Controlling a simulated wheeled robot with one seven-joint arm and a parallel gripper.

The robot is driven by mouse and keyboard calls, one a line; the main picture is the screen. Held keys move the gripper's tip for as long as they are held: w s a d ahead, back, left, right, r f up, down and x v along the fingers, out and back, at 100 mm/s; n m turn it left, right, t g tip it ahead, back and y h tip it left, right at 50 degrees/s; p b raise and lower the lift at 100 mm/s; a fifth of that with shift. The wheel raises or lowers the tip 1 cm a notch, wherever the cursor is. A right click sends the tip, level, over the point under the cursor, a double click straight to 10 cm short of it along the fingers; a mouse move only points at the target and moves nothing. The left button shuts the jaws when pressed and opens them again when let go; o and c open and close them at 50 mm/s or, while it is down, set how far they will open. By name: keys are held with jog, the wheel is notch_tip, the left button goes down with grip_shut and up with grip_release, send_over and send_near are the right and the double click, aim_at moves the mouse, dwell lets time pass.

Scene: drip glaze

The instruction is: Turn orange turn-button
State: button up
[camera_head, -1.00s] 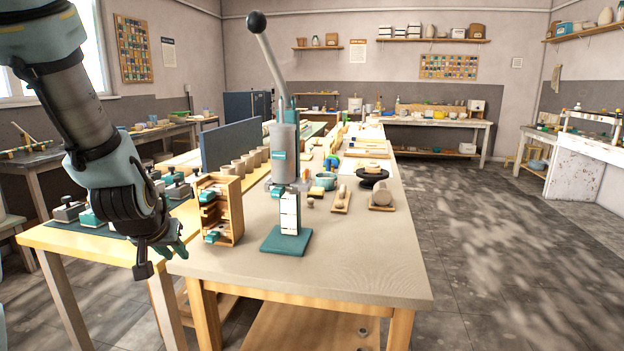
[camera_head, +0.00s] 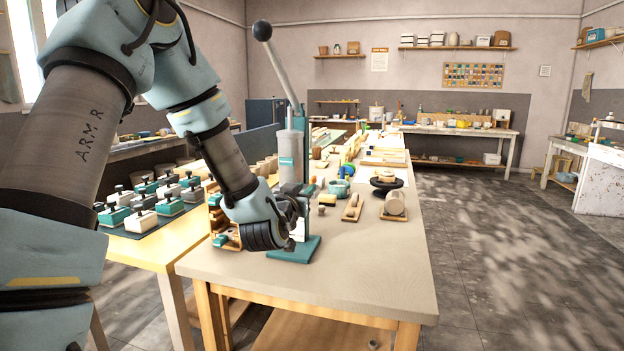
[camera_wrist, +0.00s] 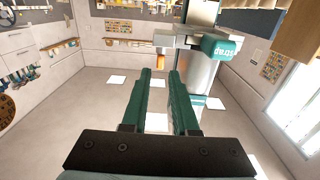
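A lever press (camera_head: 291,148) with a grey cylinder, a long lever and a teal base (camera_head: 294,249) stands on the near table. A small orange peg (camera_wrist: 161,50), which may be the turn-button, shows in the wrist view just beyond my fingertips, beside a teal lettered part (camera_wrist: 219,46) of the press. My gripper (camera_wrist: 160,73) has its two teal fingers apart with nothing between them. The peg appears in line with the gap, and apart from the fingers. In the head view my wrist is in front of the press's lower part, and the fingertips are hard to make out.
A wooden rack (camera_head: 222,236) stands left of the press, partly behind my arm. Several teal and white stamp blocks (camera_head: 143,220) sit on the left table. A teal cup (camera_head: 338,188) and a dark turntable (camera_head: 386,184) are to the right. The table's front right (camera_head: 370,265) is clear.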

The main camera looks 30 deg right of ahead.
aim_at(311, 182)
jog(key=p+x, duration=0.2)
jog(key=x, duration=0.4)
jog(key=shift+w+d, duration=0.1)
jog(key=shift+w, duration=0.05)
grip_shut()
